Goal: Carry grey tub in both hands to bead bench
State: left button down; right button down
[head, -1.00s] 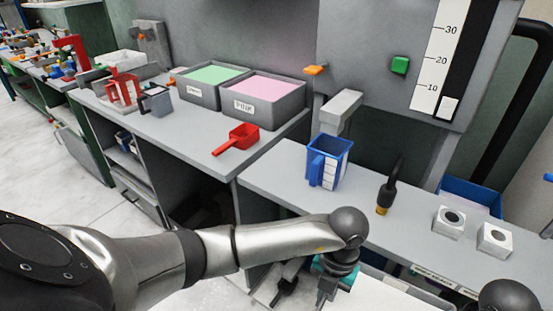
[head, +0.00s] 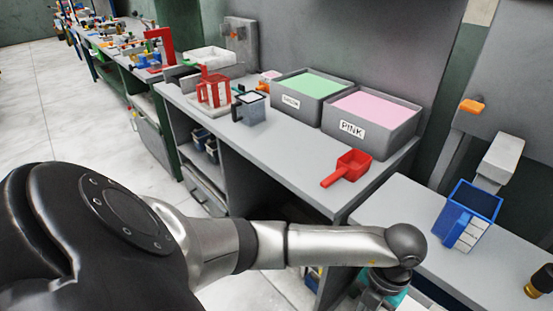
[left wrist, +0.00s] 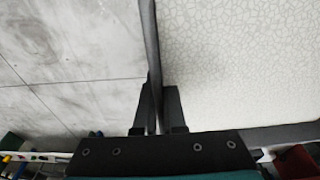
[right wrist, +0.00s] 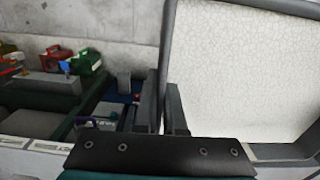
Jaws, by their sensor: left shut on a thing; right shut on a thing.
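The grey tub (left wrist: 152,45) has a thin grey rim and a pale, cracked-looking white inside. My left gripper (left wrist: 157,108) is shut on its rim in the left wrist view. The tub's rim also shows in the right wrist view (right wrist: 165,50), where my right gripper (right wrist: 172,108) is shut on it. In the head view my left arm reaches in low, and the tub is almost wholly below the frame. The bench with the colored bead bins (head: 272,160) stands ahead; it holds a green-filled bin (head: 308,88) and a pink-filled bin (head: 372,118) labelled PINK.
A red scoop (head: 347,168) lies on the bench front, and a grey jug (head: 250,108) and red rack (head: 214,92) stand farther left. Clear floor (head: 80,110) lies to the left.

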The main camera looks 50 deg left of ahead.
aim_at(288, 144)
jog(key=j, duration=1.1)
jog(key=k+j, duration=0.1)
jog(key=j, duration=1)
jog(key=k+j, duration=0.1)
jog(key=j, duration=1.05)
jog(key=i+z, duration=0.05)
